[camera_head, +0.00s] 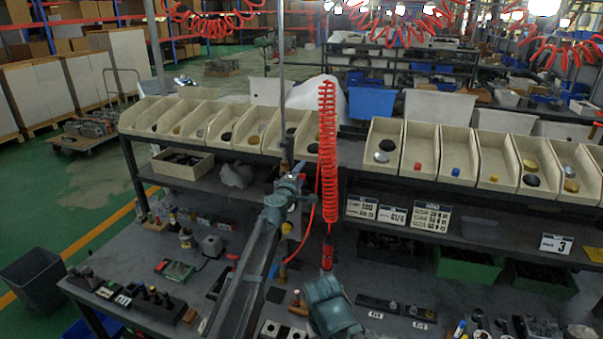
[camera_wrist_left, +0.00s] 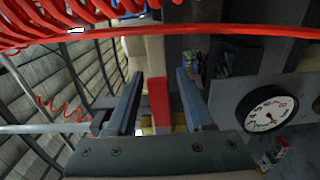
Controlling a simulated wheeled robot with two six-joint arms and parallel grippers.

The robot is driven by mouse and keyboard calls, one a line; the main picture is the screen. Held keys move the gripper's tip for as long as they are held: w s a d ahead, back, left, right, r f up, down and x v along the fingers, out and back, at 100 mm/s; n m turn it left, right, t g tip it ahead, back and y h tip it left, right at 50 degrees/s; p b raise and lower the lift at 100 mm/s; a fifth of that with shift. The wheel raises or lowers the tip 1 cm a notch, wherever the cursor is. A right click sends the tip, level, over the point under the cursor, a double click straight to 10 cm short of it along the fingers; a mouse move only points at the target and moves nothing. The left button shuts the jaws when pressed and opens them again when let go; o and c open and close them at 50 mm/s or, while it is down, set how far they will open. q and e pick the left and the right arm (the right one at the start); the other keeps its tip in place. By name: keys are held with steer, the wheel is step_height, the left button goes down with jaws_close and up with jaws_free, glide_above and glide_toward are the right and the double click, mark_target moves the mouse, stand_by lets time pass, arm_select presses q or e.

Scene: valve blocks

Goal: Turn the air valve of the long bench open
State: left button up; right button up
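A red bar-shaped handle (camera_wrist_left: 158,100), which looks like the air valve's lever, stands upright in the left wrist view between the fingers of my left gripper (camera_wrist_left: 160,102). The fingers are open, with a gap on each side of the handle. A round white pressure gauge (camera_wrist_left: 268,115) is to the right of the fingers. In the head view my left gripper (camera_head: 296,183) is at the post of the long bench (camera_head: 125,240), beside the red coiled hose; the valve there is mostly hidden. My right gripper's fingers do not show.
The red coiled hose (camera_head: 328,150) hangs just right of my left gripper; red coils (camera_wrist_left: 50,25) also cross the top of the left wrist view. Cream bins (camera_head: 385,145) line the upper shelf. Small parts and a green device (camera_head: 177,270) lie on the benchtop.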

arm_select(q)
jaws_close()
stand_by(1.3)
